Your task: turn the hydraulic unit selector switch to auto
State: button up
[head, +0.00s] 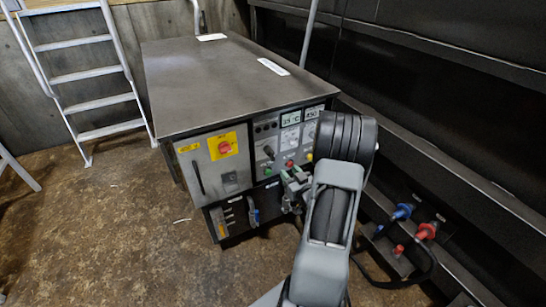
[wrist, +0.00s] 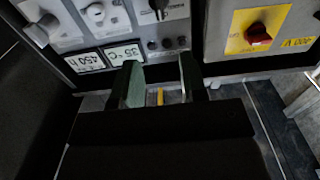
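The grey control panel (head: 268,140) is on the front of a metal cabinet. A black selector knob (head: 268,152) sits on it; it also shows at the top of the wrist view (wrist: 158,8), which sees the panel upside down. Whether this is the hydraulic unit selector, I cannot read. Pale knobs (wrist: 95,12) are beside it. My gripper (head: 293,180) is in front of the cabinet, low by the panel, partly hidden by my arm. In the wrist view its two fingers (wrist: 160,75) stand apart with nothing held, away from the black knob.
A red rotary switch (head: 224,147) on a yellow plate is left of the panel. Digital displays (head: 291,118) line the panel's top. A lower black panel (head: 235,215) has levers. Blue and red hose couplings (head: 402,211) are at right.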

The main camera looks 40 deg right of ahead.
aim_at(274, 154)
jog(key=w, duration=0.4)
jog(key=w+d, duration=0.1)
jog(key=w, duration=0.3)
jog(key=w+b, duration=0.1)
jog(key=w, duration=0.3)
jog(key=shift+w+d, duration=0.3)
jog(key=shift+c, duration=0.4)
jog(key=c, duration=0.5)
